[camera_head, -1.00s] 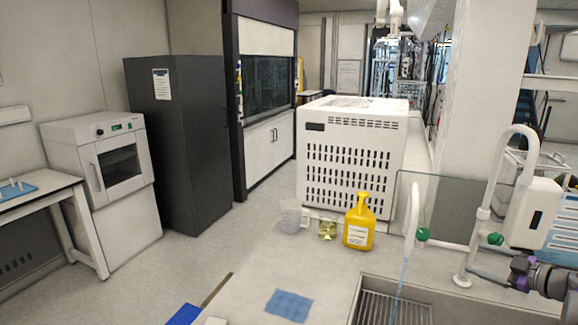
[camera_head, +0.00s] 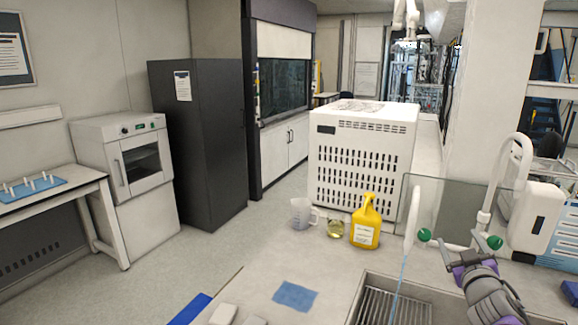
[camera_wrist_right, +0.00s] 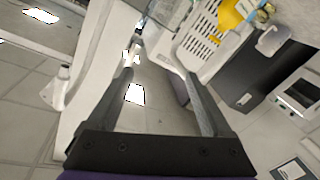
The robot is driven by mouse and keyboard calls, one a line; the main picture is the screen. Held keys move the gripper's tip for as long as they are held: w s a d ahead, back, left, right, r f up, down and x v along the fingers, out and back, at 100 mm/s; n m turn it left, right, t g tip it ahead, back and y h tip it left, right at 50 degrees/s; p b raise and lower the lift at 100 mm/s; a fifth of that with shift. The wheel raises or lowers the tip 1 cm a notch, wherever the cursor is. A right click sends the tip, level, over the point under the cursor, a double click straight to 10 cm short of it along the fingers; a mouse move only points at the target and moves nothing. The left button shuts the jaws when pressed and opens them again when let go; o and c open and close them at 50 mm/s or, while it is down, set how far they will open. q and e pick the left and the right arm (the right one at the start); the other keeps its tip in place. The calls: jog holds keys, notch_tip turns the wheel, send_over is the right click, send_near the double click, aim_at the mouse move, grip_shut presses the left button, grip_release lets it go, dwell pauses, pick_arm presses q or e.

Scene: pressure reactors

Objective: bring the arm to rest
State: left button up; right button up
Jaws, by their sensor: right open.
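My right gripper (camera_head: 464,254) shows at the lower right of the head view, above the sink area, with grey and purple arm parts behind it. In the right wrist view its two dark fingers (camera_wrist_right: 160,80) stand wide apart. Nothing is held between them. My left gripper is not in view.
A metal sink (camera_head: 385,303) with a glass screen (camera_head: 453,212) and green-knobbed taps (camera_head: 424,235) lies close to my right gripper. A yellow bottle (camera_head: 366,223), a clear jug (camera_head: 303,213) and a small beaker (camera_head: 335,228) stand before a white perforated unit (camera_head: 360,160). Floor at left is clear.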

jog(key=s+a+f+m+g+y+p, duration=0.1)
jog(key=s+a+f+g, duration=0.4)
jog(key=s+a+f, duration=0.7)
jog(key=s+a+f+g+y+p, duration=0.1)
jog(key=s+a+f+g+y, duration=0.3)
jog(key=s+a+f, duration=0.9)
jog(key=s+g, duration=0.2)
jog(key=s, duration=0.3)
jog(key=shift+m+g, duration=0.3)
jog(key=shift+m, duration=0.1)
